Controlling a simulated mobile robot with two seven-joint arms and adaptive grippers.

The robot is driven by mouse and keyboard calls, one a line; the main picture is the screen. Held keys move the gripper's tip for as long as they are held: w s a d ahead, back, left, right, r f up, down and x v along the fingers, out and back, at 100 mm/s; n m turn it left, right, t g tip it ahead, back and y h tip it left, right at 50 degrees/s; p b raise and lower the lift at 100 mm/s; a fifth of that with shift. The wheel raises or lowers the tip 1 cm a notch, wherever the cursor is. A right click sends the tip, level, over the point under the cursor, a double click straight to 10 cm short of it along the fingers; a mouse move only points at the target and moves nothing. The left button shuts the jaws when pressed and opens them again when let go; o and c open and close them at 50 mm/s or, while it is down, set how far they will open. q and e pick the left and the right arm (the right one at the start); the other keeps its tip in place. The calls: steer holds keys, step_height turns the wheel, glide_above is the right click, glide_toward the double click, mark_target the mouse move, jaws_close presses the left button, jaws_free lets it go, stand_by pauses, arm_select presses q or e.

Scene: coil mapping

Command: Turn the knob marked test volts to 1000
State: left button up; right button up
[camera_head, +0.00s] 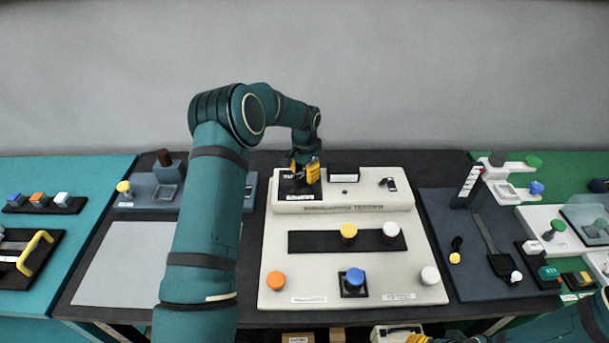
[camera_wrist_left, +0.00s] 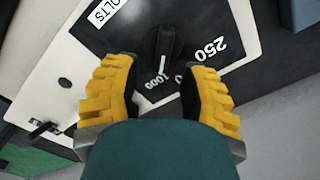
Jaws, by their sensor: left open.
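The test volts knob (camera_wrist_left: 166,42) is black with a white pointer line, on a dark dial plate; the left wrist view shows part of the label VOLTS (camera_wrist_left: 107,11). The pointer faces the dial's lower edge in that view, close to the 1000 mark (camera_wrist_left: 154,82); whether it lines up exactly I cannot tell. The 250 mark (camera_wrist_left: 208,48) is to its right; another mark is partly hidden by a finger. My left gripper (camera_wrist_left: 161,72) is open, its yellow fingers on either side of the knob. In the head view the left gripper (camera_head: 304,173) hides the knob.
The cream tester panel (camera_head: 320,262) carries several coloured knobs. A grey mat (camera_head: 120,265) lies left of it, a dark blue board (camera_head: 455,275) right of it. My right gripper (camera_head: 416,338) is partly cut off at the bottom edge. A plain grey wall (camera_head: 400,80) stands behind.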

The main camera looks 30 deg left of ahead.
arm_select(q)
step_height(320, 180, up, 11)
stand_by(0.3)
stand_by(0.5)
